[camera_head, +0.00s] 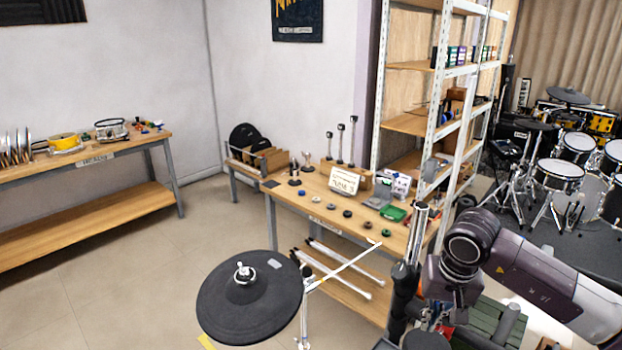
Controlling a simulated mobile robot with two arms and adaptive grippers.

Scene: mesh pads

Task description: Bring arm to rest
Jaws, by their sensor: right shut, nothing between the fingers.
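My right arm (545,285) comes in from the lower right, bends at a dark round joint and turns down. My right gripper (455,305) is small and dark below that bend, partly lost among dark parts at the lower edge. It is shut and I see nothing held in it. A black round pad (247,310) stands on a stand in front, left of the gripper and apart from it. My left gripper is not in view.
Metal shelving (445,125) and a drum kit (560,172) are at the right. Another bench (85,225) is at the left. Floor (150,290) between is clear.

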